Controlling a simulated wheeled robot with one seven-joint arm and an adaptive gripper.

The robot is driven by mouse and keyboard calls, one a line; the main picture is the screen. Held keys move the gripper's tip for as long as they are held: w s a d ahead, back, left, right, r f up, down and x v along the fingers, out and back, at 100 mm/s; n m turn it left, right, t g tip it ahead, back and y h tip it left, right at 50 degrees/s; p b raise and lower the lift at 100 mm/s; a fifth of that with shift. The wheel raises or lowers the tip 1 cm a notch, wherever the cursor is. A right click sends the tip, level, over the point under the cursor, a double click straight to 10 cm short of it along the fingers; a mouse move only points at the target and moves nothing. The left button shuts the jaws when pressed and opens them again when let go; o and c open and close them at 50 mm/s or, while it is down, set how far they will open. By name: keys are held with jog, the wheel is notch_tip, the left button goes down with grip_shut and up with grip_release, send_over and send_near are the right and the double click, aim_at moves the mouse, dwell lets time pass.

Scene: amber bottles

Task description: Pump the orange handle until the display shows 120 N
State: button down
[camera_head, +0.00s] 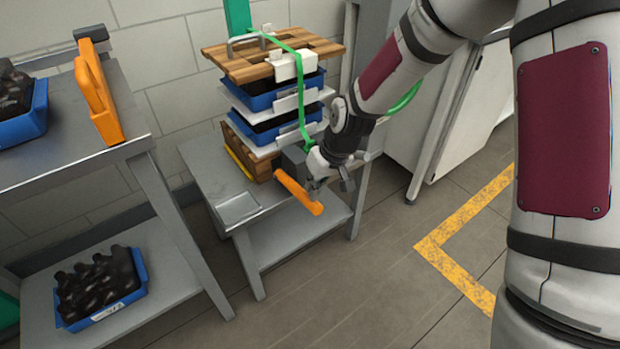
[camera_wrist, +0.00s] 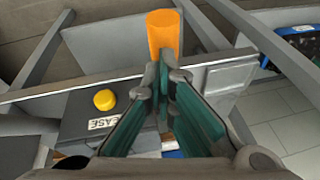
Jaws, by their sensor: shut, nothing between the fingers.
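The orange handle (camera_head: 299,192) sticks out past the front edge of the small grey table, sloping down to the right. In the wrist view the orange handle (camera_wrist: 164,32) stands just beyond my fingertips. My gripper (camera_head: 322,181) is at the handle, its fingers (camera_wrist: 163,75) shut with nothing between them. The tips overlap the handle's lower end in the wrist view; I cannot tell whether they touch it. A dark box with a yellow button (camera_wrist: 104,99) and a label ending in "EASE" lies to the left. No display reading is legible.
A stack of blue crates (camera_head: 277,95) under a wooden board (camera_head: 272,57), with a green strap (camera_head: 301,95), stands behind my gripper. A grey panel (camera_head: 238,209) lies on the table. A bench (camera_head: 75,128) stands left, holding an orange tool (camera_head: 97,93). Floor is free at right.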

jog(key=shift+s+d+f, duration=0.1)
jog(key=shift+s+f, duration=0.1)
jog(key=shift+f, duration=0.35)
jog(key=shift+s+d+f, duration=0.1)
jog(key=shift+s+f, duration=0.05)
jog(key=shift+f, duration=0.35)
jog(key=shift+w+r, duration=0.1)
jog(key=shift+r, duration=0.45)
jog(key=s+d+r+p, duration=0.4)
jog(key=d+r+p, duration=0.1)
jog(key=r, duration=0.5)
jog(key=shift+s+d, duration=0.35)
jog(key=shift+s, duration=0.05)
dwell(1.0)
